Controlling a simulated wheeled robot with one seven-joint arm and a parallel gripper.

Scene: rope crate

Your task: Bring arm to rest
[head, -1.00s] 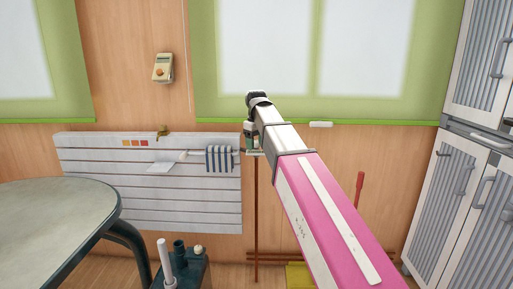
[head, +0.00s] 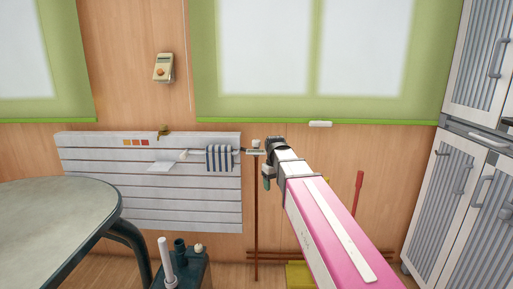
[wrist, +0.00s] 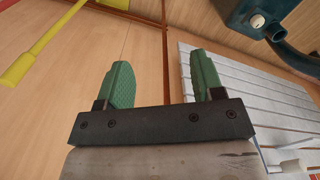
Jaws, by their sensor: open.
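My arm reaches forward in the head view, pink and white, its end in front of the wooden wall. My gripper (head: 267,183) hangs at the arm's far end, mostly hidden behind the wrist in the head view. In the wrist view my gripper (wrist: 158,85) shows two green fingers spread wide apart, with nothing between them. The fingers touch nothing that I can see.
A round-cornered table (head: 60,212) stands at left. A white slatted panel (head: 90,165) with a striped towel (head: 219,158) is on the wall. Cabinets (head: 440,200) stand at right. A yellow object (head: 298,275) lies low behind my arm.

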